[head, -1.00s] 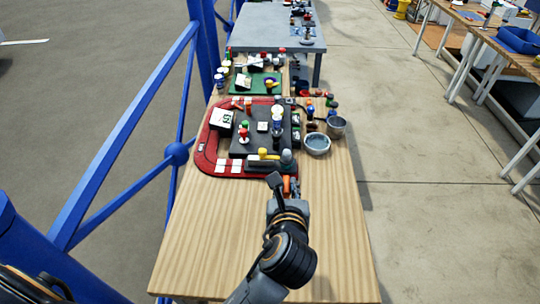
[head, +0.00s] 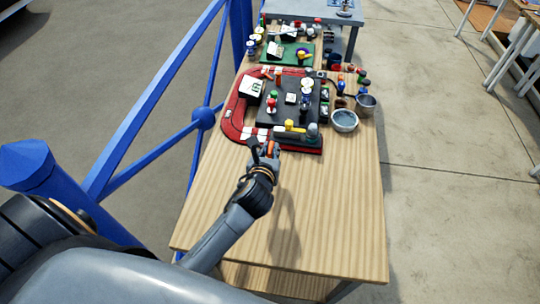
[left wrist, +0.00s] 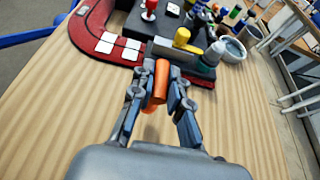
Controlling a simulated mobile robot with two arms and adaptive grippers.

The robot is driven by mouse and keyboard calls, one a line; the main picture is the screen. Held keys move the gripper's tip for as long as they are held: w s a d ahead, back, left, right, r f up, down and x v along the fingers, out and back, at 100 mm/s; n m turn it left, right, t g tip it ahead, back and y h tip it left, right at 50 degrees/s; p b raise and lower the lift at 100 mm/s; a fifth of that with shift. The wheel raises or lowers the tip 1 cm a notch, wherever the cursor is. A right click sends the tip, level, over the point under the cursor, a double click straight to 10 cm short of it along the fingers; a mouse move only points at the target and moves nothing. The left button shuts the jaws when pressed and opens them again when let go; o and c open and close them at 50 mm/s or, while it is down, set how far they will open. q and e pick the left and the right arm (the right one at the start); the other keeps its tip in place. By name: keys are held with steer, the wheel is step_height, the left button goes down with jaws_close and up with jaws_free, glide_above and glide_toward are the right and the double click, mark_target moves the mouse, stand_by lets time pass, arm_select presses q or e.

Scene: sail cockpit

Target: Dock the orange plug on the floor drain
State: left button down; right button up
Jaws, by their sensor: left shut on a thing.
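My left gripper (head: 267,150) is shut on the orange plug (head: 272,147), in front of the near edge of the red cockpit base (head: 232,122). In the left wrist view the orange plug (left wrist: 161,80) is an elongated orange piece between the two fingers, apparently held above the wood. The dark grey cockpit block (head: 285,113) stands on the red base, with a yellow-topped part (head: 291,126) at its near side. I cannot make out the floor drain for certain. My right gripper is not in view.
A pale bowl (head: 344,121) and a grey cup (head: 366,104) stand right of the base. A green mat (head: 289,54) with small parts lies behind. The near part of the wooden table (head: 330,215) is clear. A blue railing (head: 155,90) runs along the left.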

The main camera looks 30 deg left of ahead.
arm_select(q)
steer(key=shift+f, duration=1.6)
steer(key=shift+a+f, duration=0.1)
steer(key=shift+f, duration=0.05)
steer(key=c, duration=1.3)
jaws_free()
